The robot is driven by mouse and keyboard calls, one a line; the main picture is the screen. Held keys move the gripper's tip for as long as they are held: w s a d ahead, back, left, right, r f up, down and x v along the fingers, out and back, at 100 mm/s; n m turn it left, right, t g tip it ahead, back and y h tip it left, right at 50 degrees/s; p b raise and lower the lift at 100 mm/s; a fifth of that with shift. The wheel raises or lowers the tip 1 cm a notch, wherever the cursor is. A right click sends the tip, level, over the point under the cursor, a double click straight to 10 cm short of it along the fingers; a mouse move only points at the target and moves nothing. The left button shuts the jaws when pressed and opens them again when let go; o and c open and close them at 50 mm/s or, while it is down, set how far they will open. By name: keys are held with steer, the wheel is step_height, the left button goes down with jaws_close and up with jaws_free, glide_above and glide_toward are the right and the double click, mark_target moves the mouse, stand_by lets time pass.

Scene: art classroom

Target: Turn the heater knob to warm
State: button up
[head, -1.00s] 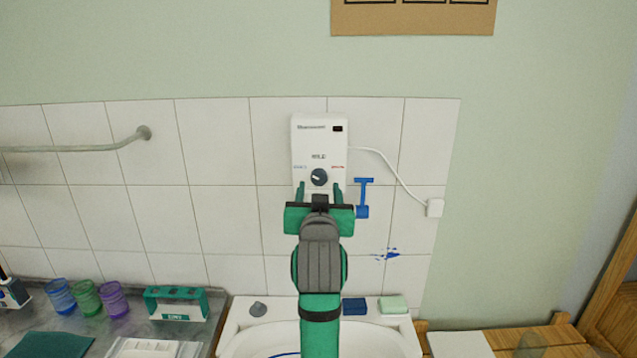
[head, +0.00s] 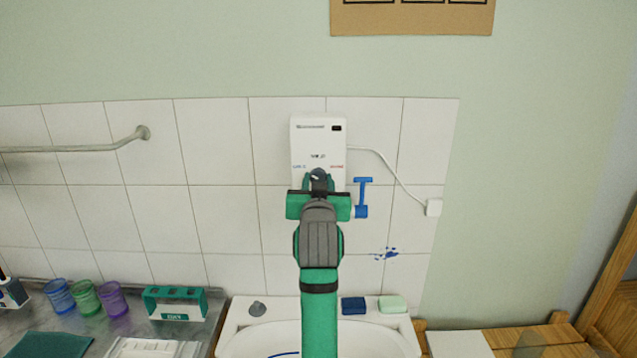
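The white heater box (head: 319,139) hangs on the tiled wall, with a small dark window at its upper right. Its dark round knob (head: 318,174) sits low on the front, between a blue label on the left and a red label on the right. My gripper (head: 318,181) comes from below, its green fingers drawn in close on both sides of the knob, seemingly touching it. The fingers hide the knob's lower part, and I cannot read its pointer clearly.
A white cable runs from the heater to a wall socket (head: 433,207). A blue tool (head: 362,197) hangs just right of the heater. Below is a white sink (head: 376,338) with a blue sponge (head: 353,306) and a pale green soap (head: 392,304) on its rim.

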steer(key=shift+m, duration=1.3)
steer(key=m, duration=0.3)
steer(key=shift+m, duration=0.3)
steer(key=m, duration=0.3)
steer(key=shift+m, duration=0.3)
steer(key=m, duration=0.3)
steer(key=shift+m, duration=0.3)
steer(key=m, duration=0.5)
steer(key=shift+r, duration=0.1)
steer(key=m, duration=0.5)
steer(key=shift+m, duration=0.4)
